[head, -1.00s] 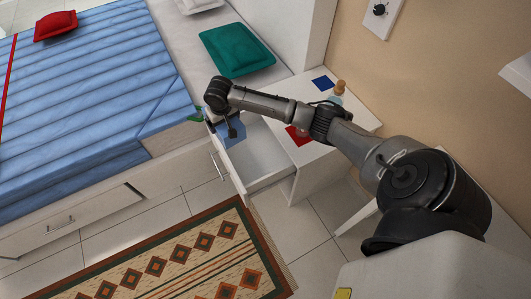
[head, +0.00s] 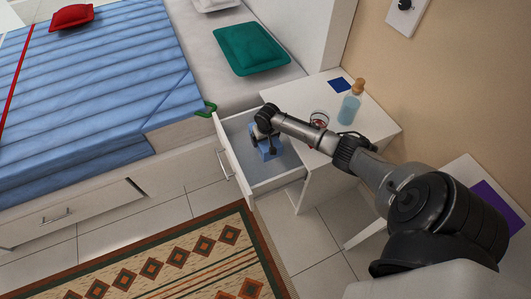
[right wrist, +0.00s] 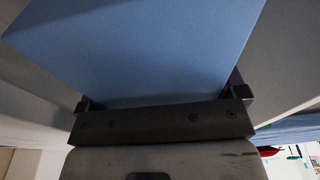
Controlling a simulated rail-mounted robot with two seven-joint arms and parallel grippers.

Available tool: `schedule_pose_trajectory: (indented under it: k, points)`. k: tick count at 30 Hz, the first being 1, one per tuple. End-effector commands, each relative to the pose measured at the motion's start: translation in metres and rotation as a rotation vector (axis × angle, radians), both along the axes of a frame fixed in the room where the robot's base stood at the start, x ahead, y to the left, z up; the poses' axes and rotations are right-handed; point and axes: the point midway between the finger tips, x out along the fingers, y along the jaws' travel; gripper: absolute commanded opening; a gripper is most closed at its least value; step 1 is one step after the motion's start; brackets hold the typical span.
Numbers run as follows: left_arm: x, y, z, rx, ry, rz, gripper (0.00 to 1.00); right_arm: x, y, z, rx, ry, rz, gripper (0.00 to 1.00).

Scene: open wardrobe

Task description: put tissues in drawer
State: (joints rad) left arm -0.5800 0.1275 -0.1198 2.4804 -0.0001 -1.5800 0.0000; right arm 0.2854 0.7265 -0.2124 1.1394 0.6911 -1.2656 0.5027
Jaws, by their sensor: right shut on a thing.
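The tissues are a blue box (head: 268,150), held in or just above the open drawer (head: 229,157) of the white nightstand. My right gripper (head: 265,138) is shut on the box. In the right wrist view the blue box (right wrist: 140,50) fills the upper middle, between the two fingers of my right gripper (right wrist: 165,100). I cannot tell whether the box touches the drawer floor. My left gripper is not in view.
The nightstand top (head: 300,90) holds a bottle (head: 349,108), a dark blue square (head: 339,84) and a small round container (head: 319,119). The bed (head: 90,100) is at left, with a green pillow (head: 245,48). A patterned rug (head: 180,262) lies in front.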

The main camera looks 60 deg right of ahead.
Motion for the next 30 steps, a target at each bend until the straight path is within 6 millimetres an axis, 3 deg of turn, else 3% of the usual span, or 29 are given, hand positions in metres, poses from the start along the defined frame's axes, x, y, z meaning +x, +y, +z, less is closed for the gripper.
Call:
schedule_pose_trajectory:
  k: [3, 14, 22, 30]
  points:
    - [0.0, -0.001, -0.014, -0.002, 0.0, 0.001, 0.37, 0.001, 0.0, -0.021, 0.0, -0.002, 0.0, 0.59]
    - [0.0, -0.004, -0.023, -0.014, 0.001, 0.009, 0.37, 0.001, 0.0, -0.039, 0.0, -0.001, 0.0, 0.59]
    - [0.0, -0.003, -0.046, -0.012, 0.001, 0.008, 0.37, 0.001, 0.0, -0.075, 0.0, -0.001, -0.001, 0.59]
    - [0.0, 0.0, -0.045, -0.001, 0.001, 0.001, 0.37, 0.001, 0.0, -0.076, 0.0, -0.002, 0.0, 0.59]
